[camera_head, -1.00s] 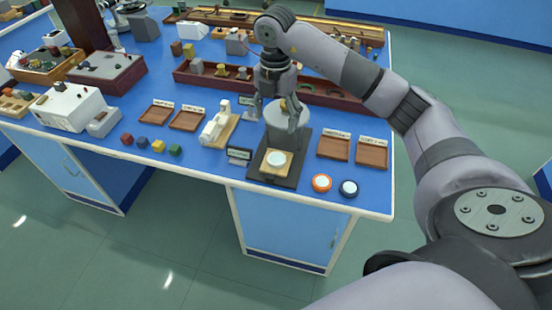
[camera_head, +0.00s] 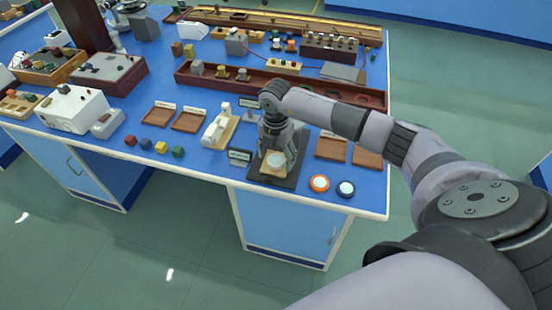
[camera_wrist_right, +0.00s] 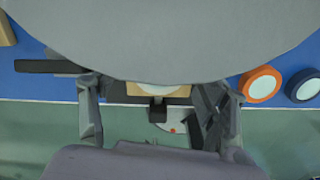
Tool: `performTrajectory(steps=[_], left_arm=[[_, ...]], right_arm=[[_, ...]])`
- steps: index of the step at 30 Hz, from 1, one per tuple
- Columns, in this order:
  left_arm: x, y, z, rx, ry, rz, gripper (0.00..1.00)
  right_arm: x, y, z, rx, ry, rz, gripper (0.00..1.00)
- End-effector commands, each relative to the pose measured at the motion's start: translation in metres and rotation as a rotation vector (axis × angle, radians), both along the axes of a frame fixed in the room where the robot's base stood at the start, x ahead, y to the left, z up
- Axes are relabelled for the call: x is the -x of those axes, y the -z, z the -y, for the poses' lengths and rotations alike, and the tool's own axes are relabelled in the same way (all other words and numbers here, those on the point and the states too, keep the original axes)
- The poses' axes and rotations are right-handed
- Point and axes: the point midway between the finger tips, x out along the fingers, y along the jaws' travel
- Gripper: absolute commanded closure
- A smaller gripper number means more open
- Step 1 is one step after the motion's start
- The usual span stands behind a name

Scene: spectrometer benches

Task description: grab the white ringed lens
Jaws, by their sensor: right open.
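The white lens (camera_head: 276,160) rests on a small wooden block (camera_head: 266,170) on a black plate (camera_head: 257,172) near the table's front edge. My right gripper (camera_head: 278,156) is open and points down at the lens, with its fingers near the block. In the right wrist view, the open fingers (camera_wrist_right: 160,135) stand wide apart. The front part of the lens (camera_wrist_right: 160,89) and the block (camera_wrist_right: 133,89) show below a large grey shape that hides the rest. I cannot tell whether the fingers touch the lens. My left gripper is not in view.
An orange ringed lens (camera_head: 320,183) and a dark blue ringed lens (camera_head: 345,189) lie right of the plate. Brown trays (camera_head: 331,148) stand behind them. A white device (camera_head: 218,129) and a small sign (camera_head: 239,156) stand to the left. Several coloured cubes (camera_head: 161,147) lie farther left.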

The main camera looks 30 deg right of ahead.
Motion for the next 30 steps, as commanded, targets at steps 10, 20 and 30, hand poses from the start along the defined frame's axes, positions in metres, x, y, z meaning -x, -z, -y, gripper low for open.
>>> performTrajectory(steps=[10,20,30], left_arm=[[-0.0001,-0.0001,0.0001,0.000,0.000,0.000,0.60],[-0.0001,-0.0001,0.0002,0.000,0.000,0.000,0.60],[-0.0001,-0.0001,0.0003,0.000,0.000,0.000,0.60]], right_arm=[[-0.0002,0.0024,0.0000,0.000,0.000,0.001,0.38],[-0.0002,0.0021,0.0001,0.000,0.000,0.001,0.59],[-0.0002,0.0020,0.0001,0.000,0.000,0.001,0.82]])
